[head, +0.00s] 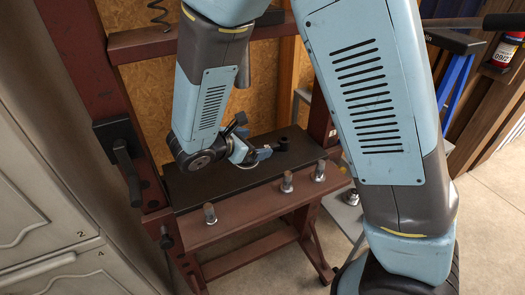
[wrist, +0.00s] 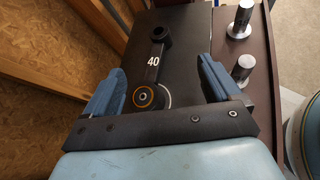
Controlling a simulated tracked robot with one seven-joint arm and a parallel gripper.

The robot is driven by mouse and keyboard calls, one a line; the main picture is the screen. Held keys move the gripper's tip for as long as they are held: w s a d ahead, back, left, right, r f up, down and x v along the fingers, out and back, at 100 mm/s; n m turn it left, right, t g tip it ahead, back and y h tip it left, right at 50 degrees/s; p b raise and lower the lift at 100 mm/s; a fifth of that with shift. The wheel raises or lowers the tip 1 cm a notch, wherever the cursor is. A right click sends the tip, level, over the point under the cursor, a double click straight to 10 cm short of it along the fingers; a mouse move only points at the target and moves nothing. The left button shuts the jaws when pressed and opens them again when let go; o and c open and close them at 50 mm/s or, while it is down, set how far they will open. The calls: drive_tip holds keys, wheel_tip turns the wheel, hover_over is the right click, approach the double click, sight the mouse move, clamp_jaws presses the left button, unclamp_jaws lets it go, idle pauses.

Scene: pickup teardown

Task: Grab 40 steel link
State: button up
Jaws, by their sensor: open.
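The steel link (wrist: 152,70) is a dark bar marked "40" in white, lying on a black bench top (wrist: 190,35). In the wrist view it has a round eye at its far end and an orange-ringed eye at its near end, close to my gripper's crossbar. My gripper (wrist: 162,65) is open, with one blue finger on each side of the link and clear gaps between. In the head view my gripper (head: 251,153) is low over the bench top, and the link's far eye (head: 283,143) shows just beyond it. The link's near end is partly hidden there.
Several metal pegs stand on the reddish-brown front ledge, including a near-left one (head: 210,213) and a middle one (head: 287,181). A dark red frame post (head: 95,85) rises at the left, with grey lockers (head: 50,200) beside it. A fire extinguisher (head: 504,52) is at the far right.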

drive_tip(key=a+f+n, duration=0.1)
drive_tip(key=a, duration=0.1)
drive_tip(key=s+a+f+n+t, duration=0.1)
drive_tip(key=a, duration=0.1)
drive_tip(key=a+f+n+t+y, duration=0.1)
drive_tip(key=a+f+n, duration=0.1)
drive_tip(key=shift+s+f, duration=0.1)
drive_tip(key=shift+s, duration=0.1)
drive_tip(key=shift+f+t, duration=0.1)
drive_tip(key=shift+t, duration=0.2)
drive_tip(key=shift+a+f+x, duration=0.1)
drive_tip(key=shift+f+x, duration=0.05)
drive_tip(key=shift+x, duration=1.65)
drive_tip(key=shift+a+f+x, duration=0.1)
drive_tip(key=shift+f+x, duration=0.05)
drive_tip(key=shift+x, duration=1.65)
drive_tip(key=shift+c, duration=0.4)
clamp_jaws()
